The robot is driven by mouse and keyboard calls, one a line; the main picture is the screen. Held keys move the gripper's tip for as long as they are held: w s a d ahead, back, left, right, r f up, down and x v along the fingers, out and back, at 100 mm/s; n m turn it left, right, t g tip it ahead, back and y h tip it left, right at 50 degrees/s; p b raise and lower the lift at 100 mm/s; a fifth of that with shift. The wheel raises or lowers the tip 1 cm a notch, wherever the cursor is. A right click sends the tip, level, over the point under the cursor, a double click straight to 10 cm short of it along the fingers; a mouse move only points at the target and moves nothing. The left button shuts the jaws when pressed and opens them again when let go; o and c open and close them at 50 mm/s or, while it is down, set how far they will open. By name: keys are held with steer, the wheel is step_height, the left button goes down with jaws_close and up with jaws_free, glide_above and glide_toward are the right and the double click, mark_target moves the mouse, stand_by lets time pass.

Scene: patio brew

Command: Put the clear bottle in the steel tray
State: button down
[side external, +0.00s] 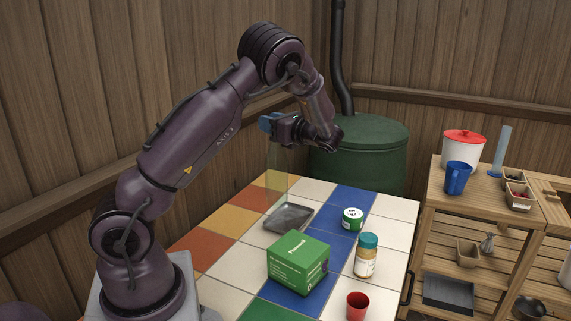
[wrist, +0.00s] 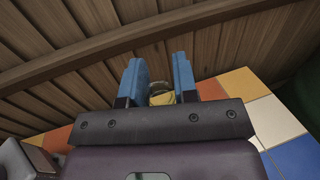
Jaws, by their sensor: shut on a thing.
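My gripper (side external: 266,123) has blue fingers and is raised above the back left of the tiled table. It is shut on the clear bottle (side external: 277,172), which hangs roughly upright below the fingers. The bottle's see-through body is faint, and its lower end shows near the tray's back left edge; I cannot tell the exact gap. In the wrist view, the bottle (wrist: 161,99) shows between the two blue fingers of my gripper (wrist: 159,85), with yellow tile seen around or through it. The steel tray (side external: 290,218) lies flat on the table and looks empty.
A green box (side external: 298,262) stands in front of the tray. A green-and-white tin (side external: 352,219), a teal-lidded jar (side external: 366,256) and a red cup (side external: 357,305) stand to the right. A wooden shelf (side external: 485,215) is further right. A green barrel (side external: 365,158) stands behind the table.

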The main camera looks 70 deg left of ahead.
steer(key=w+a+f, duration=0.5)
steer(key=a+f, duration=0.1)
steer(key=f, duration=0.4)
steer(key=shift+w+f, duration=0.2)
steer(key=shift+w, duration=0.1)
steer(key=c, duration=0.9)
jaws_free()
steer(key=shift+f, duration=0.15)
